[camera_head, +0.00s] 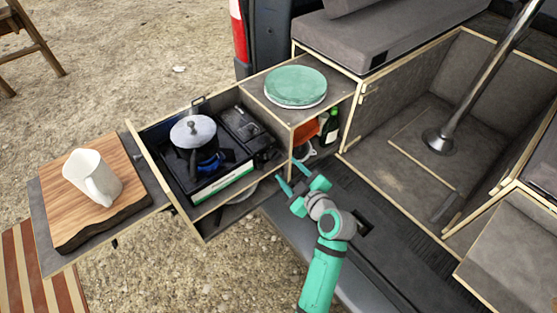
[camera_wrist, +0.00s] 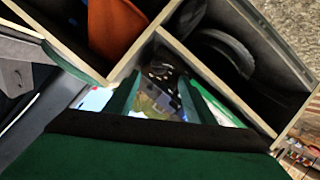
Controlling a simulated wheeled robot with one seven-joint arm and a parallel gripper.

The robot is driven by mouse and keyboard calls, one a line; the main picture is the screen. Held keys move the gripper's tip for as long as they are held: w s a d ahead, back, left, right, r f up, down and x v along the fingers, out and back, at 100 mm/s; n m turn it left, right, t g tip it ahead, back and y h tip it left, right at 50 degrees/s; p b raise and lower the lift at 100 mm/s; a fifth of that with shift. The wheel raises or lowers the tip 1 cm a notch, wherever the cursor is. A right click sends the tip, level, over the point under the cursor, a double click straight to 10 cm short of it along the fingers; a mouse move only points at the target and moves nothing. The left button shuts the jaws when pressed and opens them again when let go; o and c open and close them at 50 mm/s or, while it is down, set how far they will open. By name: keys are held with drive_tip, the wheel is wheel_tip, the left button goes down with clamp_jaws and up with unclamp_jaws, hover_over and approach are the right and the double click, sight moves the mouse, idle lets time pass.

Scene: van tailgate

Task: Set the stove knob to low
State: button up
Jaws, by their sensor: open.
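The black camping stove (camera_head: 232,150) sits in the pulled-out wooden drawer, in the middle of the head view. I cannot make out the stove knob clearly in either view. My gripper (camera_head: 290,177) is open and empty, to the right of the stove and lower than the drawer's top edge. In the wrist view its two green fingers (camera_wrist: 158,98) are spread in front of wooden compartments. The stove cannot be made out in the wrist view.
Green plates (camera_head: 295,86) lie on the cabinet top. A bottle (camera_head: 330,127) and an orange item (camera_head: 305,132) sit in the open compartment beside my gripper. Drawer walls stand between gripper and stove.

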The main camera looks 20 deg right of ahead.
sight(277, 158)
drive_tip(key=x, duration=0.8)
drive_tip(key=shift+w, duration=0.1)
drive_tip(key=shift+c, duration=0.3)
drive_tip(key=c, duration=1)
